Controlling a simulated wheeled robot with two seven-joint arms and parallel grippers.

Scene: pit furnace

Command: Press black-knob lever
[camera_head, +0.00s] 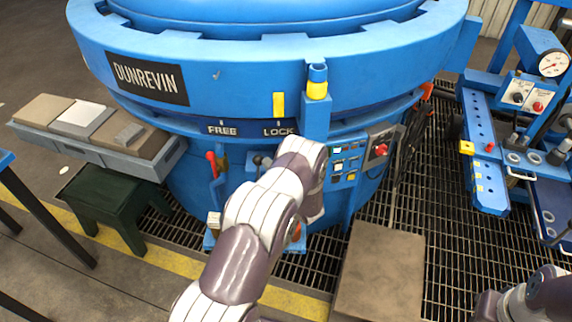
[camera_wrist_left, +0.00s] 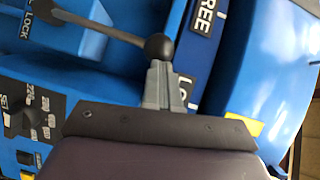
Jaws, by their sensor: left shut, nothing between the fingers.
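The black-knob lever shows in the left wrist view as a dark ball knob (camera_wrist_left: 158,46) on a thin grey shaft that runs to the upper left. In the head view its dark knob (camera_head: 257,160) shows just left of my left arm, below the FREE and LOCK labels. My left gripper (camera_wrist_left: 162,66) is shut and empty. Its grey fingertips are right at the knob in the wrist view; I cannot tell whether they touch it. In the head view my own arm mostly hides this gripper and part of the lever. My right gripper is out of view.
A red-handled lever (camera_head: 212,165) stands left of the black knob. A button panel (camera_head: 346,163) is to the right. The blue furnace body (camera_head: 250,80) rises behind. A green stool (camera_head: 107,200) and a brown box (camera_head: 380,270) stand on the floor in front.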

